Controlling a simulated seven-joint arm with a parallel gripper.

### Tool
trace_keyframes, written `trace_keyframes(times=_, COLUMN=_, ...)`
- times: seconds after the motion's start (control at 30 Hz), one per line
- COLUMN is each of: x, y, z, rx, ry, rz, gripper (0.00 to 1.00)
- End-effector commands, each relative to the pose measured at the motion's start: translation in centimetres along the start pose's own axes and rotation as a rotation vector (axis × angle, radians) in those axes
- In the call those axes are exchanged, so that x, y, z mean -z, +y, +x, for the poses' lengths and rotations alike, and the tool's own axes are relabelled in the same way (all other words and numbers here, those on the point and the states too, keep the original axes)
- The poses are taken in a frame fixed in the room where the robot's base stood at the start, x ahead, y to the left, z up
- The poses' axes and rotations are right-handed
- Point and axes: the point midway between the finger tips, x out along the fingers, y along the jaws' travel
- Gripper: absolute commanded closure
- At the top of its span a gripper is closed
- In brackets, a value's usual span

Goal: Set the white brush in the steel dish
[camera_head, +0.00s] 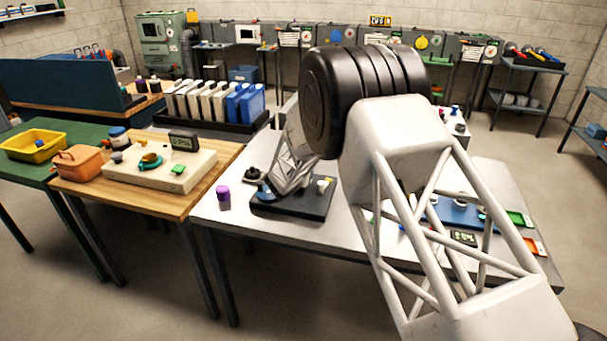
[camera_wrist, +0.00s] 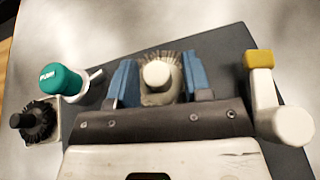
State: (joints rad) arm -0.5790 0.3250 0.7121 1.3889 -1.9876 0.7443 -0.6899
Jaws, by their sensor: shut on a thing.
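The white brush (camera_wrist: 157,73) shows in the wrist view between the two blue fingers of my gripper (camera_wrist: 160,82), its round pale knob toward the camera and its bristles fanning out behind. My gripper is shut on it. Below them is a dark grey board (camera_wrist: 222,65); I cannot tell whether the brush touches it. In the head view my gripper (camera_head: 268,191) is low over the dark board (camera_head: 296,206), and my arm hides much of that area. I cannot make out the steel dish for certain in either view.
In the wrist view a teal push-top (camera_wrist: 62,80) and a black brush (camera_wrist: 38,121) stand at left, and a white fixture with a yellow end (camera_wrist: 262,88) at right. In the head view a purple-capped jar (camera_head: 223,197) stands left of the board.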

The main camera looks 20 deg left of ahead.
Motion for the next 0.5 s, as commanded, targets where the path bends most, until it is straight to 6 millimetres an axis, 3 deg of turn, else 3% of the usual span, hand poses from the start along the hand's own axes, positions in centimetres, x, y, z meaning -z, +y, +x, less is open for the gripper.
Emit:
trace_keyframes(times=0.03, x=1.86, y=-0.27, z=0.33, rx=0.001, ry=0.02, rz=-0.01, gripper=0.79)
trace_keyframes(times=0.17, x=2.0, y=-0.3, z=0.32, rx=0.001, ry=0.022, rz=-0.011, gripper=0.79)
trace_keyframes(times=0.2, x=2.04, y=-0.31, z=0.32, rx=0.001, ry=0.022, rz=-0.011, gripper=0.49)
trace_keyframes(times=0.3, x=2.1, y=-0.32, z=0.31, rx=0.001, ry=0.023, rz=-0.011, gripper=0.36)
trace_keyframes(times=0.5, x=2.15, y=-0.31, z=0.06, rx=0.001, ry=0.024, rz=-0.011, gripper=0.36)
